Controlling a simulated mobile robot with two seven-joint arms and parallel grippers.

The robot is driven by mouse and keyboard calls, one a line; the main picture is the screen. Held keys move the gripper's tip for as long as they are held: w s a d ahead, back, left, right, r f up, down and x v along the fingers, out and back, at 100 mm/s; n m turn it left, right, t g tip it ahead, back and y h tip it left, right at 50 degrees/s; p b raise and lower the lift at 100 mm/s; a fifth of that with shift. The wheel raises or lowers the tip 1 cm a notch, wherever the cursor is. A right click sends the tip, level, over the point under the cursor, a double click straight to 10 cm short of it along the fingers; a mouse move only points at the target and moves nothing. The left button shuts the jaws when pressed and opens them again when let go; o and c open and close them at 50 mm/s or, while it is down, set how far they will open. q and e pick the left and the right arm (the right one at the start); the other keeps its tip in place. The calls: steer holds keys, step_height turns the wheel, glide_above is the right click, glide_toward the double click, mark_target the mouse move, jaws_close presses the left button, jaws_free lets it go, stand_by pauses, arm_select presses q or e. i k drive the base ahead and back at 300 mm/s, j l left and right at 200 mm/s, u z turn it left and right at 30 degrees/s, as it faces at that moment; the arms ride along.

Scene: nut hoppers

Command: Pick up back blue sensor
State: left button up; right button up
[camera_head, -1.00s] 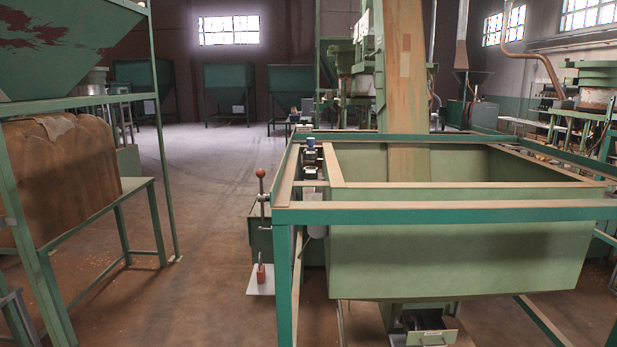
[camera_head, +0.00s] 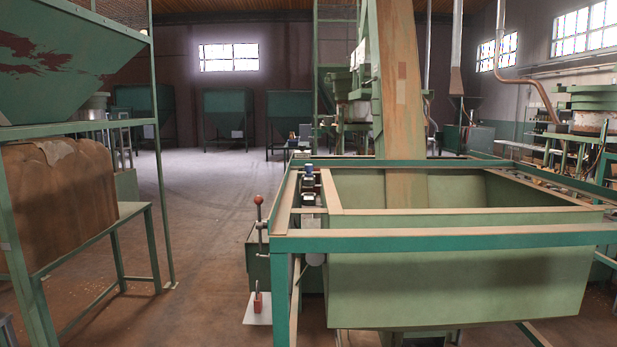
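A small sensor with a blue top (camera_head: 308,169) stands on the left side of the green hopper frame, toward its back. A dark sensor body (camera_head: 308,186) sits just below it in the picture, and a grey part (camera_head: 309,201) lies nearer still. They are small and their edges are hard to separate. Neither of my grippers shows in the view.
The green hopper (camera_head: 460,265) in its frame (camera_head: 430,240) fills the right foreground. A green stand (camera_head: 128,213) with a brown sack (camera_head: 60,200) is at left. Open floor (camera_head: 190,260) lies between.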

mark_target(308, 168)
steer(key=i+j+u, duration=1.4)
steer(key=i+z, duration=0.3)
steer(key=i, duration=0.15)
steer(key=i+j+z, duration=0.15)
steer(key=i+z, duration=0.15)
steer(key=i, duration=0.2)
steer(key=i+z, duration=0.2)
steer(key=z, duration=0.15)
steer(key=i+z, duration=0.45)
steer(key=z, duration=0.2)
steer(key=i+j+z, duration=0.1)
steer(key=i+z, duration=0.15)
steer(key=z, duration=0.2)
steer(key=i+j+z, duration=0.2)
steer(key=z, duration=0.2)
steer(key=i+j+z, duration=0.25)
steer(key=z, duration=0.2)
steer(key=i+j+z, duration=0.15)
steer(key=j+z, duration=0.3)
steer(key=l, duration=0.1)
